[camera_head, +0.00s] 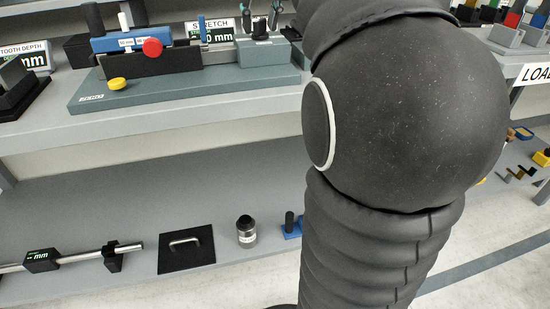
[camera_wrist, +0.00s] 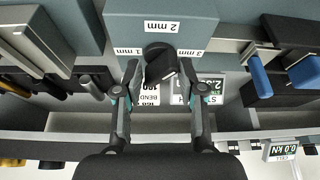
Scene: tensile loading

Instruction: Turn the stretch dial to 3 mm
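The stretch dial (camera_wrist: 158,55) is a black knob on a grey-blue block in the wrist view. Which label the knob points at is unclear. The stretch display (camera_head: 213,30) stands on the bench in the head view, its number partly cut.
A blue and black device with a red knob (camera_head: 152,47) sits on a grey-green base (camera_head: 190,90) on the upper bench. Blue-handled parts (camera_wrist: 260,75) lie right of the dial in the wrist view. The lower shelf (camera_head: 120,215) holds a jar (camera_head: 246,232) and a black plate (camera_head: 186,252).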

